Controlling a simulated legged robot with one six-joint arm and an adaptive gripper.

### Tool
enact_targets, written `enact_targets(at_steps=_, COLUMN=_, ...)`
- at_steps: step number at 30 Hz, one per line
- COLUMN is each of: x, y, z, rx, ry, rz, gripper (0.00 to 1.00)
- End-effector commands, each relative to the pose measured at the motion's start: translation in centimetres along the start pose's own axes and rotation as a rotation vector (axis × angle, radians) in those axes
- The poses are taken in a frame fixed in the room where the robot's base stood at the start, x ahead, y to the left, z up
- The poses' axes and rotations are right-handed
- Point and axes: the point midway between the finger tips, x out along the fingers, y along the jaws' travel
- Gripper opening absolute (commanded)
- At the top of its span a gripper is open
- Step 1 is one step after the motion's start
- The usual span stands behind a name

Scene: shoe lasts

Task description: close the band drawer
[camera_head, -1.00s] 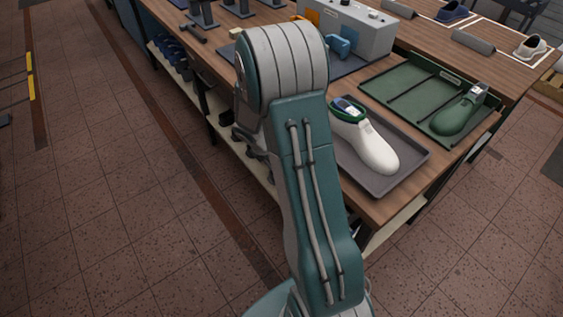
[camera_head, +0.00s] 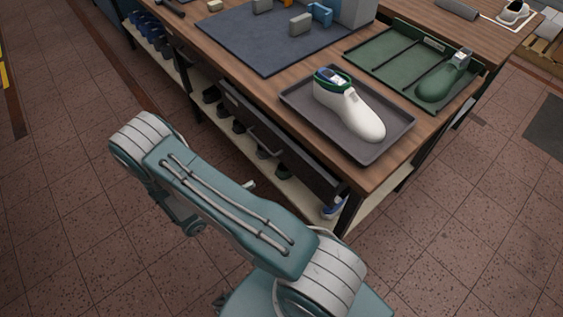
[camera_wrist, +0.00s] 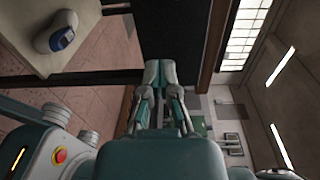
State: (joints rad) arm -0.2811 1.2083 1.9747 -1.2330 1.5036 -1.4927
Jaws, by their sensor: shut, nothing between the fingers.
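The band drawer (camera_head: 285,150) is a long dark drawer under the near edge of the workbench in the head view. It has a bar handle on its front and appears to stand out a little from the bench; how far is hard to tell. In the wrist view, my gripper (camera_wrist: 159,73) is shut and empty, its fingertips in front of a dark panel (camera_wrist: 180,40) that looks like the drawer's front. I cannot tell whether they touch. In the head view my arm hides most of the gripper.
A grey tray (camera_head: 290,98) with a white shoe last (camera_head: 352,112) sits on the bench above the drawer. A green tray (camera_head: 375,52) holds a green last (camera_head: 440,80). A lower shelf holds several dark lasts. The tiled floor at left is clear.

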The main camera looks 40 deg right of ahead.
Motion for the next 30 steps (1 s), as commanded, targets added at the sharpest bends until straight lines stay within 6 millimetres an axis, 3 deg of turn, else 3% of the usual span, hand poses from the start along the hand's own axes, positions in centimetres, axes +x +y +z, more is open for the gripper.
enact_targets(at_steps=4, x=-0.5, y=0.2, z=0.0, rx=-0.042, ry=-0.056, rz=-0.055, gripper=0.0)
enact_targets(at_steps=8, x=0.7, y=0.1, z=0.1, rx=-0.043, ry=-0.053, rz=-0.055, gripper=0.0)
enact_targets(at_steps=24, x=10.2, y=-0.3, z=0.5, rx=-0.04, ry=-0.049, rz=-0.052, gripper=0.0)
enact_targets(at_steps=30, x=12.7, y=-0.5, z=0.7, rx=-0.04, ry=-0.051, rz=-0.053, gripper=0.0)
